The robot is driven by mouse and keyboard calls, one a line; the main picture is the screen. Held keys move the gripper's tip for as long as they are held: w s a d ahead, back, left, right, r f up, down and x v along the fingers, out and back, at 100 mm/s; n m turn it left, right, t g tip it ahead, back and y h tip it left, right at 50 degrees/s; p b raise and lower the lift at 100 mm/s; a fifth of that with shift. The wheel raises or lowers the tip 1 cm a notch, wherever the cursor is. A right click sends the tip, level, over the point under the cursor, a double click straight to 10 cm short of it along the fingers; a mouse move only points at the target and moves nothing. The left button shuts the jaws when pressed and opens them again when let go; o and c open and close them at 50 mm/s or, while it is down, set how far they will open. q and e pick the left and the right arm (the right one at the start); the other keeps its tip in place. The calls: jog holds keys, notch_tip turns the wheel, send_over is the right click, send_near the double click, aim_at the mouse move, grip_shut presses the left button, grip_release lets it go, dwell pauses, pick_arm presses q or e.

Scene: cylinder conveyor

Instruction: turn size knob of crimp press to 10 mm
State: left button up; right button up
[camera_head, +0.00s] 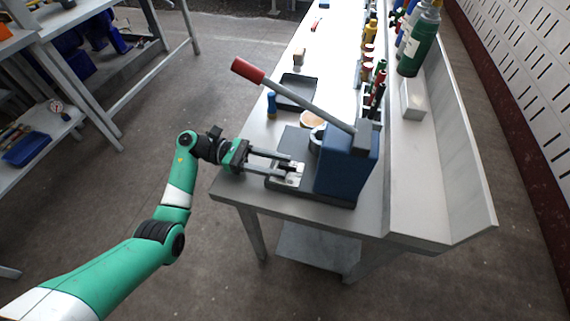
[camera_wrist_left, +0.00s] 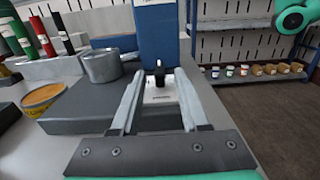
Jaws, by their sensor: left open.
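The crimp press (camera_head: 345,165) has a blue body on a dark base, with a long grey lever ending in a red grip (camera_head: 247,71). It stands at the near end of the bench. In the left wrist view its blue body (camera_wrist_left: 156,35) is straight ahead. A small black size knob (camera_wrist_left: 159,74) stands on a white plate (camera_wrist_left: 160,92) at its foot. My left gripper (camera_head: 297,168) is open at the front of the press. In the wrist view its two fingers (camera_wrist_left: 158,84) lie on either side of the knob, with visible gaps. The scale marks are too small to read.
A metal cylinder (camera_wrist_left: 101,64) and a round orange-topped tin (camera_wrist_left: 42,97) are left of the press in the wrist view.

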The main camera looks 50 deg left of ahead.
pick_arm(q)
jog(key=v, duration=0.9)
jog(key=shift+s+a, duration=0.15)
jog(key=shift+a, duration=0.1)
jog(key=shift+d, duration=0.1)
